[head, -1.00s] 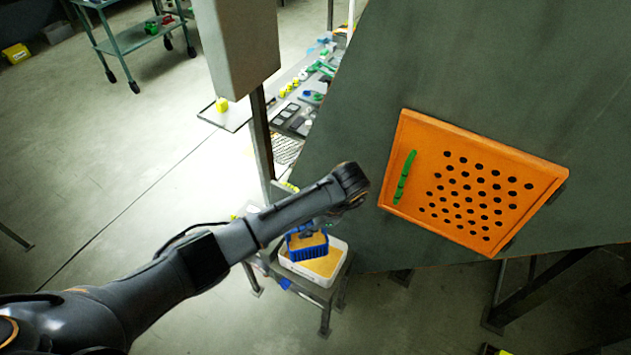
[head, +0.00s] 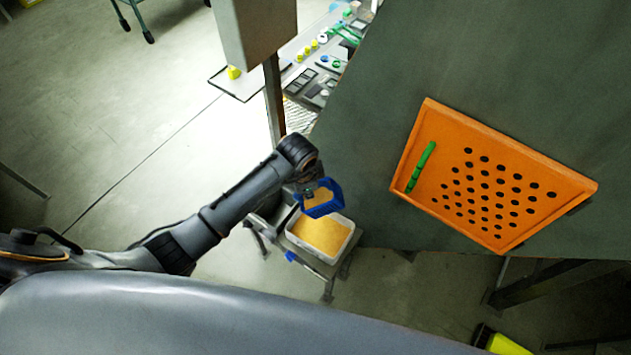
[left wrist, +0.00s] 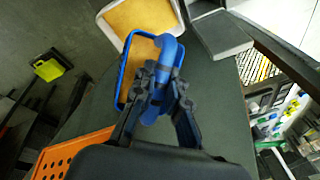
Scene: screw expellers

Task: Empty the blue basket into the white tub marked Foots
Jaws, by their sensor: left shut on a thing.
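My left gripper (head: 308,187) is shut on the handle of the blue basket (head: 322,210). The basket hangs above the far part of the white tub (head: 312,252), and its open top with tan stuff inside faces my head camera. In the left wrist view the jaws (left wrist: 158,88) close on the thick blue handle, and the basket's rim (left wrist: 124,75) lies beyond them. The tub (left wrist: 107,30) shows past the basket there. The tub holds a flat tan fill. No marking on it can be read. My right gripper is not in view.
The tub stands on a small low stand (head: 325,271) with a blue piece on its edge. A large dark green surface at right bears an orange perforated tray (head: 490,185) with a green bar. A grey post and box (head: 257,30) stand behind my arm.

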